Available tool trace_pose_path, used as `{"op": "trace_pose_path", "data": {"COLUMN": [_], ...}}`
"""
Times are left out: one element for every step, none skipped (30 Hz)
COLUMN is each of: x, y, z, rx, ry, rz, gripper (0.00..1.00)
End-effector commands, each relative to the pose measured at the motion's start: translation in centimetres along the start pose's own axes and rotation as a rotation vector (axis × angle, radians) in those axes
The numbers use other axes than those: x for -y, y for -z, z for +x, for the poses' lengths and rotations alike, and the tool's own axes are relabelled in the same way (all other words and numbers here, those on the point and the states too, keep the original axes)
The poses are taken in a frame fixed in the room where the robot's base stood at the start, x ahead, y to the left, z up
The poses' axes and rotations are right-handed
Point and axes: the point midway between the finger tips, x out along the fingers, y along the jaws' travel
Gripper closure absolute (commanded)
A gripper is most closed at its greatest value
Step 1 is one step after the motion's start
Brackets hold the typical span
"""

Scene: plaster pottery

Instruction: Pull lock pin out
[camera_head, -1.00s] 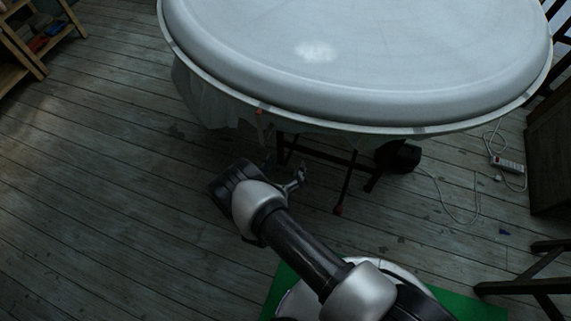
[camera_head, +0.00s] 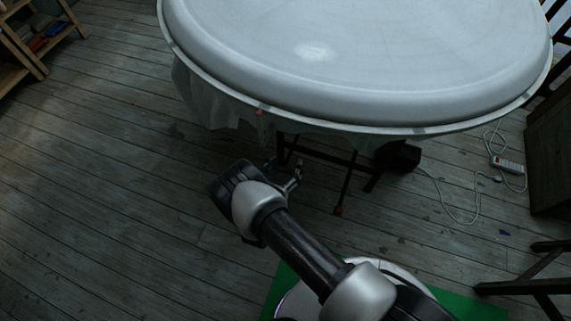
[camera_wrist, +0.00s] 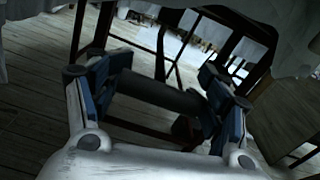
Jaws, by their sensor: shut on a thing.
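My gripper (camera_wrist: 163,90) shows large in the wrist view, with a blue-padded finger on each side. A dark cylindrical piece, apparently the lock pin (camera_wrist: 162,94), lies crosswise between the fingers, and they are shut on its two ends. Its far side and any socket around it are too dark to make out. In the head view my gripper (camera_head: 287,174) is below the front rim of the big round white table (camera_head: 350,70), by its dark frame (camera_head: 325,155). The pin cannot be made out there.
Pale cloth (camera_head: 205,100) hangs under the table rim at the left. A dark box-like part (camera_head: 397,156) sits under the table at the right. A power strip (camera_head: 507,164) and its white cable lie on the floor at the right. The wooden floor at the left is clear.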

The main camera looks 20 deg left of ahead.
Motion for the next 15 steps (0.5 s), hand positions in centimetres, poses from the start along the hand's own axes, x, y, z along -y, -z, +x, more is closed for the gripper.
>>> {"op": "trace_pose_path", "data": {"x": [0.1, 0.1, 0.1, 0.1, 0.1, 0.1, 0.1, 0.0, -0.1, -0.2, -0.3, -0.4, -0.5, -0.6, -0.7], "y": [0.0, 0.0, 0.0, 0.0, 0.0, 0.1, 0.3, 0.6, 1.2, 1.6, 2.1, 2.7, 3.2, 3.5, 3.9], "z": [0.0, 0.0, 0.0, 0.0, 0.0, 0.0, 0.0, 0.0, 0.0, 0.0, 0.0, 0.0, 0.0, 0.0, 0.0], "rx": [0.000, 0.000, 0.000, 0.000, 0.000, -0.001, -0.001, -0.001, -0.002, -0.001, -0.002, -0.001, -0.001, -0.001, -0.002], "ry": [0.002, 0.002, 0.002, 0.002, 0.002, 0.002, 0.002, 0.002, 0.002, 0.002, 0.002, 0.002, 0.002, 0.002, 0.002], "rz": [-0.001, 0.000, 0.000, 0.000, 0.000, -0.001, 0.000, 0.000, -0.002, -0.001, -0.002, -0.001, 0.000, 0.000, 0.000], "gripper": [0.73, 0.75, 0.75, 0.75, 0.75, 0.75, 0.75, 0.75, 0.75, 0.75, 0.75, 0.75, 0.75, 0.75, 0.75]}}
